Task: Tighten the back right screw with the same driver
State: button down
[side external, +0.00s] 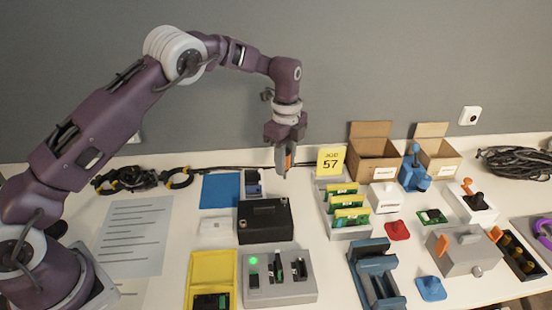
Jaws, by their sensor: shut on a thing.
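My gripper (284,168) points down and is shut on an orange-handled thing, likely the driver (289,157). Much of the driver is hidden between the jaws, and its tip is not clear. They hang above the back of the table, behind and slightly right of a black box (265,224), clear of it. The black box stands on the table with its top up. Small light marks show near its top corners, but they are too small to be sure that they are screws. I cannot tell how far any screw is in.
A grey block with a green light (280,287) and a yellow tray (198,266) stand in front. A rack of green boards (350,233) stands right of the black box. Open cartons (373,165), a blue clamp-like fixture (375,285) and a grey box (462,258) fill the right side.

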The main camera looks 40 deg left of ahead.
send_over(284, 201)
jog(key=shift+w+a+f, duration=0.15)
jog(key=shift+w+f, duration=0.05)
jog(key=shift+f, duration=1.25)
jog(key=shift+w+a+f, duration=0.1)
jog(key=shift+w+f, duration=0.05)
jog(key=shift+f, duration=1.25)
jog(key=shift+f, duration=1.3)
jog(key=m, duration=1.4)
jog(key=shift+m, duration=0.4)
jog(key=m, duration=0.5)
jog(key=shift+n, duration=0.9)
jog(key=shift+r, duration=0.15)
